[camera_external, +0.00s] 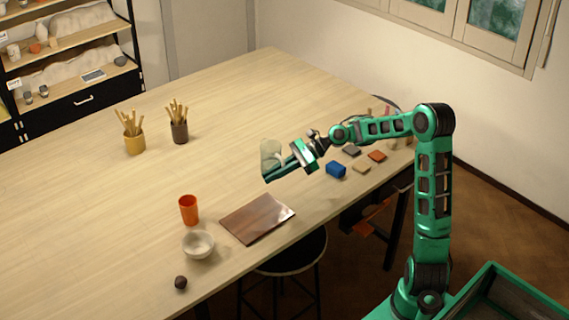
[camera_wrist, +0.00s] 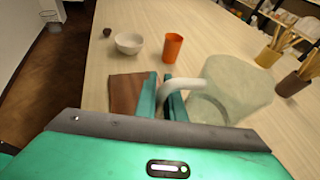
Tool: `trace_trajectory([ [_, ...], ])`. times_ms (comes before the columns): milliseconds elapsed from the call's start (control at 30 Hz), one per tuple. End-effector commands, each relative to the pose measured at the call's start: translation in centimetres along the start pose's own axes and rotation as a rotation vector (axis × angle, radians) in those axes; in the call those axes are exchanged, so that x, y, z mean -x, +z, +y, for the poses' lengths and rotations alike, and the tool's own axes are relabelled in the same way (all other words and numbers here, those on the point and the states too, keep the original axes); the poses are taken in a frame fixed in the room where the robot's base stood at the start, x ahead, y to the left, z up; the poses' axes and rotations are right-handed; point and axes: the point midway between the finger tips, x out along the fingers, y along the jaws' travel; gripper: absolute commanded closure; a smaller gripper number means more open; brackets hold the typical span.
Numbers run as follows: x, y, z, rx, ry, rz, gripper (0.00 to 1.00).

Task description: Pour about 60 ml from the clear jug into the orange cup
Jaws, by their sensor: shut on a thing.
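The clear jug (camera_external: 271,152) is pale and see-through, and looks roughly upright in the outside view. In the wrist view the jug (camera_wrist: 240,88) fills the right middle. Its whitish handle lies between the fingers of my gripper (camera_wrist: 165,98), which is shut on it. My gripper (camera_external: 279,174) appears to hold the jug above the table; the exact height and liquid level are unclear. The orange cup (camera_external: 188,211) stands upright on the table, left of and nearer the camera than the jug. It also shows beyond the fingers in the wrist view (camera_wrist: 173,48); its inside is hidden there.
A white bowl (camera_external: 198,245) stands beside the cup, with a dark lump (camera_external: 180,283) near the table edge. A brown board (camera_external: 257,218) lies right of the cup. Two tool pots (camera_external: 134,142) (camera_external: 180,132) stand farther back. A blue block (camera_external: 336,169) and small tiles lie right.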

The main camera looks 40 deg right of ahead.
Motion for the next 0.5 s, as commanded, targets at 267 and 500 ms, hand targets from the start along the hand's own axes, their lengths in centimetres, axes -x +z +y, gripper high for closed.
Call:
trace_trajectory([
  [267,0.3,0.6,-0.1,0.002,-0.001,0.000,1.00],
  [500,1.3,3.2,-0.1,0.004,-0.001,0.000,1.00],
])
